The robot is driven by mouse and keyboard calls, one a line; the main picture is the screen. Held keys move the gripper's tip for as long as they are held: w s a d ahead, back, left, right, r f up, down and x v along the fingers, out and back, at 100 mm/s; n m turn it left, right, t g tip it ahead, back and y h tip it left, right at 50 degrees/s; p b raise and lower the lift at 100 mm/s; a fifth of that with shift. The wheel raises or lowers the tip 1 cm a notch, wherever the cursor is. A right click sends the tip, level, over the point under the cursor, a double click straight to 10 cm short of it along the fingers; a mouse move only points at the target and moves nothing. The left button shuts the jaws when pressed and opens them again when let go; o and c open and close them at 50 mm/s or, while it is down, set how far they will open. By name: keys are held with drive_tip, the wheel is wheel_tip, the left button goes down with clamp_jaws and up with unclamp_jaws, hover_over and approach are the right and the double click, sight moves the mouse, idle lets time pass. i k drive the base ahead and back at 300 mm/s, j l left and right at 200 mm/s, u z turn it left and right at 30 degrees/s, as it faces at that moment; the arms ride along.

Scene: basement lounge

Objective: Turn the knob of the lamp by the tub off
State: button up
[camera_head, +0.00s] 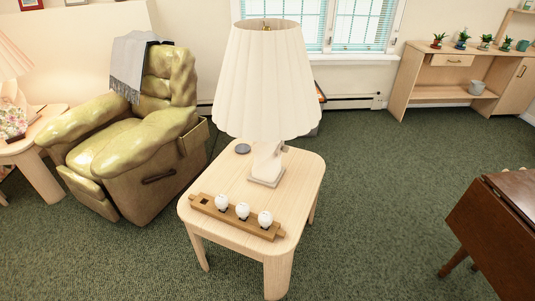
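A lamp with a wide pleated cream shade (266,85) stands upright on a pale wooden side table (225,180) in the middle of the head view. Its white base (268,172) shows below the shade. A small dark grey round item (242,148) lies on the table just left of the base; I cannot tell if it is the tub. I cannot make out the lamp's knob. A second lamp (12,58) with a floral base is partly in view at the far left, on another table. My gripper is not in view.
A wooden holder (236,217) with several white candle-like pieces lies along the table's front. A green recliner (135,140) stands left. A dark table (500,225) is at the right. A shelf (435,92) with small plants and a grey pot (476,87) stands at the back right. Carpet between is clear.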

sight(285, 149)
drive_tip(key=i+u, duration=0.1)
drive_tip(key=i, duration=0.15)
drive_tip(key=i+l+z, duration=0.15)
drive_tip(key=i+l, duration=0.3)
drive_tip(key=i+l+z, duration=0.15)
drive_tip(key=i+l, duration=0.2)
drive_tip(key=i, duration=0.25)
drive_tip(key=i+l+z, duration=0.15)
drive_tip(key=i+l, duration=0.15)
drive_tip(key=i, duration=0.25)
